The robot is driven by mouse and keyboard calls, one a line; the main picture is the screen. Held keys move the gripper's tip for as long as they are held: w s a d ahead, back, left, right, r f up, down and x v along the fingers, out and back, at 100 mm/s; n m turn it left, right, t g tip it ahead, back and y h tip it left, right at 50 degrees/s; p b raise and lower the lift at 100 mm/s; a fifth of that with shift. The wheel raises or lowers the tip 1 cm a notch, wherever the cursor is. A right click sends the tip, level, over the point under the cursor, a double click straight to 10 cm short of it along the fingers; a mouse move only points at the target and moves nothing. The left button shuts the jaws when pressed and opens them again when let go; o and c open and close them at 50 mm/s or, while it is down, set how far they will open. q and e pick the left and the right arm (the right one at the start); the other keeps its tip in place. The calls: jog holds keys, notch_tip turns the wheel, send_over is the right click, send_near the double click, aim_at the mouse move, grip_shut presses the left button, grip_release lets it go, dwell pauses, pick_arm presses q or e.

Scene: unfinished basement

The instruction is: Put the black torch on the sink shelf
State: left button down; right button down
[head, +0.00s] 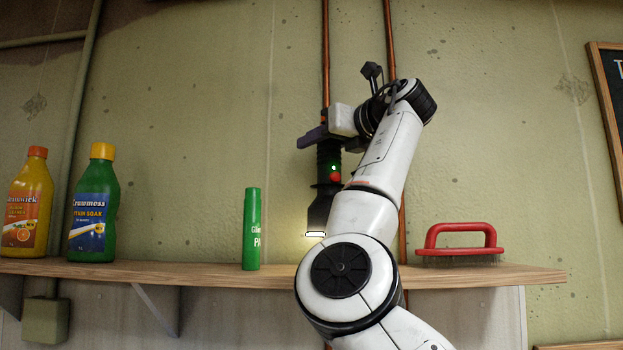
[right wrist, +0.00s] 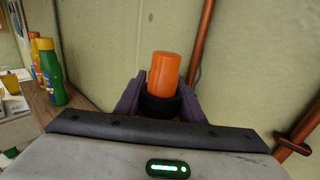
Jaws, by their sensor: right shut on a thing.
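The black torch (head: 320,212) is upright with its lit head down, in my right gripper (head: 322,140). A green light and a red button show on its body. Its lit end appears a little above the wooden sink shelf (head: 520,274), with a visible gap; my arm hides part of the shelf there. In the right wrist view, the fingers (right wrist: 160,98) are closed around the torch's dark ring, and its orange end (right wrist: 165,68) stands up between them. The shelf's edge (right wrist: 42,108) shows at left there. My left gripper is not in view.
A green tube (head: 252,230) stands left of the torch. A green bottle (head: 95,210) and a yellow bottle (head: 27,205) stand farther left. A red-handled brush (head: 460,240) sits at right. Copper pipes (head: 389,40) run up the wall behind. Shelf between green bottle and tube is clear.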

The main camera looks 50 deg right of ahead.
aim_at(319, 171)
notch_tip(319, 171, down, 6)
jog(key=shift+r, duration=0.25)
jog(key=shift+f, duration=0.15)
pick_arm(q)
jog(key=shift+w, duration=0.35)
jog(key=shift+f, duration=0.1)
pick_arm(e)
jog(key=shift+f+b, duration=0.15)
jog(key=shift+b, duration=0.25)
jog(key=c, duration=1.2)
grip_release()
